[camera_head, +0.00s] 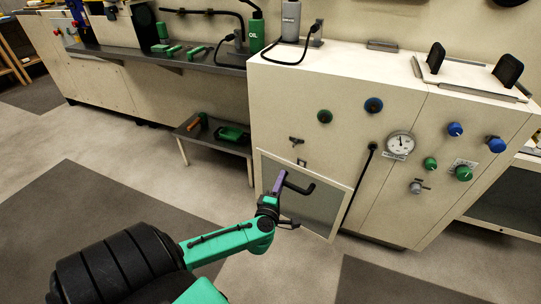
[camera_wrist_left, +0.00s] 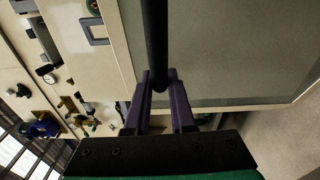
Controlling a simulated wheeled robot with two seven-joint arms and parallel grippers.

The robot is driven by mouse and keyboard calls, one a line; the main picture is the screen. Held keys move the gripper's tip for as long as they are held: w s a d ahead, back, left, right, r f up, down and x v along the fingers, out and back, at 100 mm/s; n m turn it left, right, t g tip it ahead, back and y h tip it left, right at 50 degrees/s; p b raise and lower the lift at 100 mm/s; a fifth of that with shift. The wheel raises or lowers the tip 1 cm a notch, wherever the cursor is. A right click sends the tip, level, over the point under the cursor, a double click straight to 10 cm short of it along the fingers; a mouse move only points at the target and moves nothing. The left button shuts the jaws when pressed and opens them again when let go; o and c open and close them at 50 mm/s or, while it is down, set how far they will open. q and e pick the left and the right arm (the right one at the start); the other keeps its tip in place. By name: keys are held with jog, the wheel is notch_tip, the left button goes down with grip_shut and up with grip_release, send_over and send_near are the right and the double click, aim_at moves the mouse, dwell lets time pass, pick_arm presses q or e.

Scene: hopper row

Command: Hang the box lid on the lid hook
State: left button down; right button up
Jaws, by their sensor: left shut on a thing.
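The box lid appears to be the cream-framed grey panel (camera_head: 322,207) low on the front of the cream cabinet; it fills the upper right of the left wrist view (camera_wrist_left: 225,55). A bent black handle (camera_head: 302,188) stands out in front of it. My left gripper (camera_head: 278,183) has its purple fingers shut on this handle, which runs up between the fingertips in the left wrist view (camera_wrist_left: 157,40). Whether the panel is apart from the cabinet cannot be told. A small dark fitting (camera_head: 296,140) sits above the panel; I cannot tell whether it is the lid hook. My right gripper is out of view.
The cabinet (camera_head: 285,95) carries knobs, a round gauge (camera_head: 399,145) and a black hose or rod (camera_head: 361,185) right beside the panel. A low bench (camera_head: 205,135) with green tools stands to the left. The floor (camera_head: 130,150) in front is clear.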

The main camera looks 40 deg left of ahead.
aim_at(270, 176)
pick_arm(q)
jog(key=w+a+f+y+b, duration=0.1)
jog(key=a, duration=0.1)
jog(key=w+a+f+n+g+b, duration=0.1)
jog(key=a+f+b, duration=0.1)
jog(key=w+a+f+n+y+b, duration=0.1)
jog(key=a+f+b, duration=0.1)
jog(key=shift+a+f+y, duration=0.25)
jog(key=shift+a+y, duration=0.05)
jog(key=shift+w+a+f+g+b, duration=0.1)
jog(key=shift+a+g+b, duration=0.2)
jog(key=shift+b, duration=0.1)
jog(key=shift+a, duration=0.2)
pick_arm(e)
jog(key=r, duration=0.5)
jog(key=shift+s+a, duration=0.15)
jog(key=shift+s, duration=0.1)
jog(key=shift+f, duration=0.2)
